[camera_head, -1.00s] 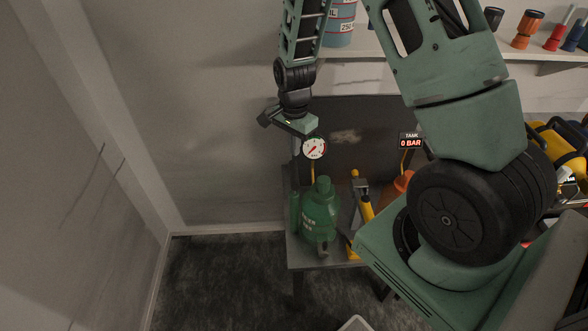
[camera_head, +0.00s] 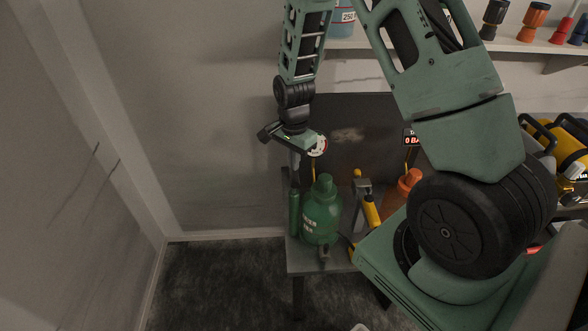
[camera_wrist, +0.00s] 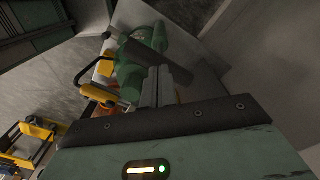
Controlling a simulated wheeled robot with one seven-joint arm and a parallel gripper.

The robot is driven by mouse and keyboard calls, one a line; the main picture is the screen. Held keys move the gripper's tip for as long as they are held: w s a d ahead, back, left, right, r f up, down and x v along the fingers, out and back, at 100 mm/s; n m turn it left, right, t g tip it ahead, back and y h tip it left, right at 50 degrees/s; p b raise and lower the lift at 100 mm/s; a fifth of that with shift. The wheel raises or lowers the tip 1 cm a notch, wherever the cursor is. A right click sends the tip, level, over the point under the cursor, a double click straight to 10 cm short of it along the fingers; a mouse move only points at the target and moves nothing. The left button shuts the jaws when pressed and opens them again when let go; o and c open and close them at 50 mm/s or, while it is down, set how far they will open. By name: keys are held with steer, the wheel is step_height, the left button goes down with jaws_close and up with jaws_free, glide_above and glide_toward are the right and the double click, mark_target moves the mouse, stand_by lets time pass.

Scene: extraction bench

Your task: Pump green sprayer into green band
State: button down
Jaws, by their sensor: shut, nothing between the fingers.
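The green sprayer (camera_head: 322,214) stands upright on the bench, with a slim green cylinder (camera_head: 294,212) at its left side. My gripper (camera_head: 295,172) is shut and empty, pointing down above that cylinder. I cannot tell whether it touches anything. A round white gauge (camera_head: 319,147) stands behind and is partly covered by my gripper, so its needle and green band cannot be read. A red display (camera_head: 411,140) behind, partly hidden by my arm, shows a 0. In the wrist view my closed fingers (camera_wrist: 158,84) lie in front of the green sprayer (camera_wrist: 131,80).
A yellow-handled tool (camera_head: 370,208) and an orange bottle (camera_head: 408,182) stand right of the sprayer. A dark panel (camera_head: 350,115) rises behind. A shelf (camera_head: 520,45) holds several coloured items. Yellow equipment (camera_head: 562,150) lies far right. Floor left of the bench is clear.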

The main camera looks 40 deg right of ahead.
mark_target(294, 174)
steer(key=shift+f+b, duration=1.65)
steer(key=shift+f, duration=1)
steer(key=shift+r+p, duration=2.15)
steer(key=shift+r, duration=0.5)
steer(key=shift+f+b, duration=1.7)
steer(key=shift+f, duration=0.95)
step_height(294, 174, up, 5)
steer(key=p, duration=0.4)
steer(key=shift+r, duration=0.2)
steer(key=shift+f, duration=0.1)
